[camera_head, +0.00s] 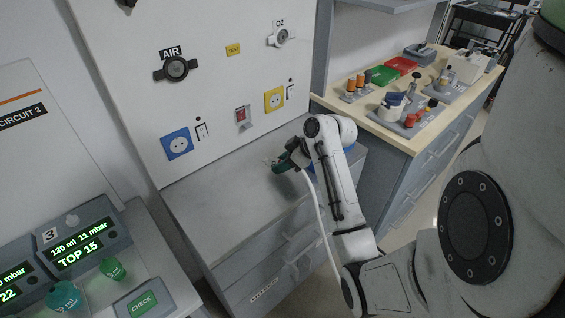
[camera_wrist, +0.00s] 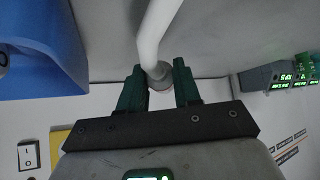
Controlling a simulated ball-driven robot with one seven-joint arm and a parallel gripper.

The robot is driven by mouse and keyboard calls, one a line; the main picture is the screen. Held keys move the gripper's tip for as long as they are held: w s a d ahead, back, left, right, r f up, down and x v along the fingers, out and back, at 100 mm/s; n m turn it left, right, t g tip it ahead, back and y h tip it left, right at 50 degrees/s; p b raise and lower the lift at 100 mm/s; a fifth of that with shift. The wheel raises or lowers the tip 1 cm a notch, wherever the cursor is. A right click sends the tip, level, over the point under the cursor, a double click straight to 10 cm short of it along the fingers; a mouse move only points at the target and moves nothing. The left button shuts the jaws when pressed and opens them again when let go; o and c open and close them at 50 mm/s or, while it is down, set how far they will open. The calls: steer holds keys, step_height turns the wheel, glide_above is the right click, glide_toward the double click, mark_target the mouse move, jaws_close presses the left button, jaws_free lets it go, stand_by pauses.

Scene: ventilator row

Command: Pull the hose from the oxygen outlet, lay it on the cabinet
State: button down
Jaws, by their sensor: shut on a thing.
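The white hose (camera_head: 316,205) hangs from my gripper (camera_head: 280,164) and runs down in front of the cabinet (camera_head: 215,215) drawers. In the wrist view the hose (camera_wrist: 153,40) passes between the two green fingers of my gripper (camera_wrist: 160,88), which is shut on its end fitting. My gripper is low over the grey cabinet top; I cannot tell whether the hose end touches it. The oxygen outlet (camera_head: 281,37), marked O2, is on the white wall panel, with no hose in it.
The AIR outlet (camera_head: 176,68), blue socket (camera_head: 177,143) and yellow socket (camera_head: 274,99) are on the panel. A wooden-topped counter (camera_head: 400,135) with trays stands at right. Ventilator screens (camera_head: 75,245) stand at lower left. The cabinet top's left part is clear.

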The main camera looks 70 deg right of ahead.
steer(key=shift+f, duration=0.35)
steer(key=c, duration=0.7)
jaws_free()
steer(key=shift+r, duration=0.1)
steer(key=s+r+p, duration=0.2)
steer(key=r, duration=0.3)
steer(key=s+r+p, duration=0.3)
steer(key=r, duration=0.2)
steer(key=s+r+p, duration=0.2)
steer(key=r, duration=0.3)
steer(key=shift+s+a+r, duration=0.1)
steer(key=shift+s+r, duration=0.05)
steer(key=shift+r, duration=0.25)
